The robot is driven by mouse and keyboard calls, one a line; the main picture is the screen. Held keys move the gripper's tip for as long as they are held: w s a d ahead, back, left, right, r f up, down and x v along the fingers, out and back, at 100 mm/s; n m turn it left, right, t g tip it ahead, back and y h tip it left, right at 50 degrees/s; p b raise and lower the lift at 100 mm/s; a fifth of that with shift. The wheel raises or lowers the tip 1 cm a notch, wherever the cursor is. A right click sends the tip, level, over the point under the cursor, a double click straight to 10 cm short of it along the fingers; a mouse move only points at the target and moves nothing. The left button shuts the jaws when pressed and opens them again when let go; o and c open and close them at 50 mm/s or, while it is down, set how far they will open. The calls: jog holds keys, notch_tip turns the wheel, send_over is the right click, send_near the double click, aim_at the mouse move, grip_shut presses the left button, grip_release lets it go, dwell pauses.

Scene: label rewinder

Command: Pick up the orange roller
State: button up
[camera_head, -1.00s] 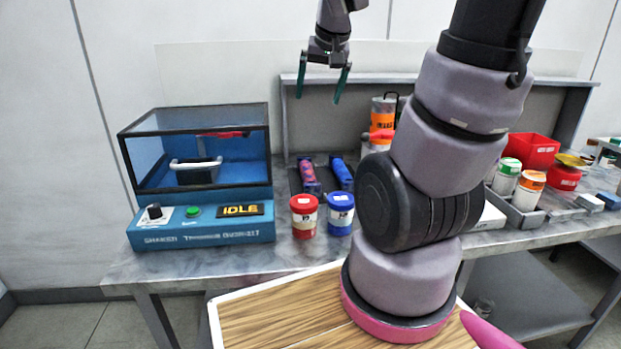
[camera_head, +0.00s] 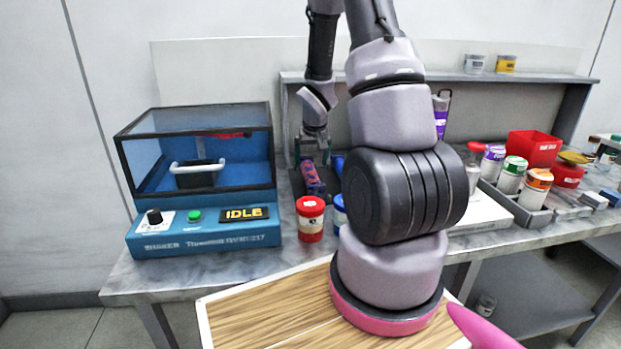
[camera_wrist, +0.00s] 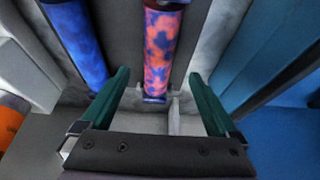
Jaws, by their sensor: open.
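The orange roller, mottled with blue-purple patches, lies in a grey holder in the wrist view (camera_wrist: 160,50). In the head view it shows below my gripper as a red-orange and blue roller (camera_head: 313,180). My gripper (camera_wrist: 158,76) is open and empty, its green fingers on either side of the roller's near end. I cannot tell how far above the roller the fingertips are. In the head view my gripper (camera_head: 312,150) hangs over the roller's far end. A blue roller (camera_wrist: 78,40) lies parallel on the left in the wrist view.
A blue shaker box (camera_head: 205,215) reading IDLE stands left of the rollers. A red-lidded jar (camera_head: 311,220) stands in front of them, and a blue jar (camera_head: 340,212) is partly hidden by my arm. Labelled jars and a red bin (camera_head: 534,148) stand farther right.

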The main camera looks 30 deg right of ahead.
aim_at(311, 171)
jog(key=shift+x, duration=3.15)
jog(key=shift+s+d, duration=0.1)
jog(key=shift+d, duration=0.05)
grip_shut()
